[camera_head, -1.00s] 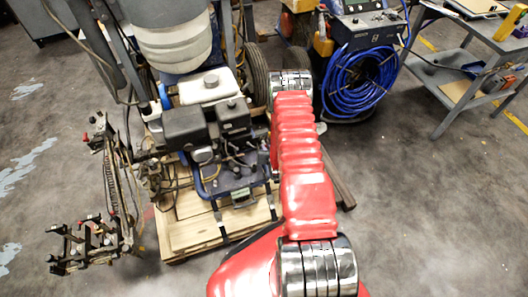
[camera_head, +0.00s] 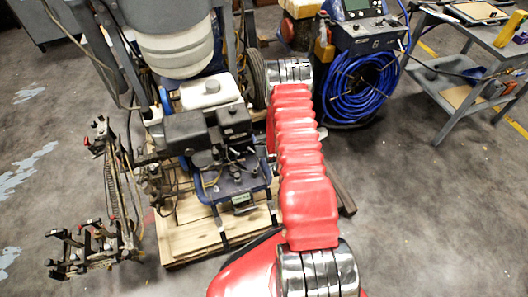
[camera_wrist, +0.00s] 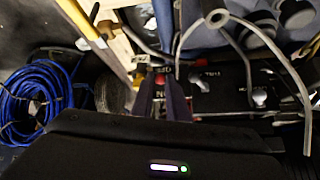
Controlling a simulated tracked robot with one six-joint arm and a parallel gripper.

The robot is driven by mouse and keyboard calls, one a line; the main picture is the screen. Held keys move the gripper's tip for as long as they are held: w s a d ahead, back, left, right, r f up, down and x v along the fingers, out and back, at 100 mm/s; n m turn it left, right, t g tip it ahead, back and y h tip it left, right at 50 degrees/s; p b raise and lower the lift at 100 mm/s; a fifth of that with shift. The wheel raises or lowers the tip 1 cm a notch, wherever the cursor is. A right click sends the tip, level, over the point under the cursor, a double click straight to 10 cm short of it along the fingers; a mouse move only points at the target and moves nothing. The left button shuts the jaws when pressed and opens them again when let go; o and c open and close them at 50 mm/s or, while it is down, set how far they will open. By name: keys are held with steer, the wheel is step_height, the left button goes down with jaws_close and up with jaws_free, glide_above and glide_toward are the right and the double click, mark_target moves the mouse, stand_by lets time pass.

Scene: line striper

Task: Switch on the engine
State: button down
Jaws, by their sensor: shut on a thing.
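The engine (camera_head: 207,140), with a black body and a white tank, sits on the line striper above a wooden pallet. My red arm reaches past its right side, and my gripper is hidden in the head view. In the wrist view my gripper (camera_wrist: 162,90) has its two dark fingers close together at a small red switch (camera_wrist: 160,78) on a black panel (camera_wrist: 215,88) with white lettering. The fingers are shut on this red switch. The fingers partly cover the lettering around it, and the switch's on or off position cannot be told.
A grey knob (camera_wrist: 260,97) is on the panel's right. A machine with a coiled blue hose (camera_head: 357,88) stands right of my arm. A grey cart (camera_head: 470,75) stands farther right. Open floor lies at the lower right.

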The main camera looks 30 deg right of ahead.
steer(key=shift+w+a+r, duration=0.1)
steer(key=shift+w+r, duration=0.15)
steer(key=shift+w, duration=0.2)
steer(key=c, duration=2)
jaws_free()
steer(key=shift+o, duration=1.3)
steer(key=shift+s+f, duration=0.1)
steer(key=shift+s, duration=0.15)
steer(key=v, duration=1.3)
steer(key=shift+s+a, duration=0.2)
steer(key=shift+s, duration=0.05)
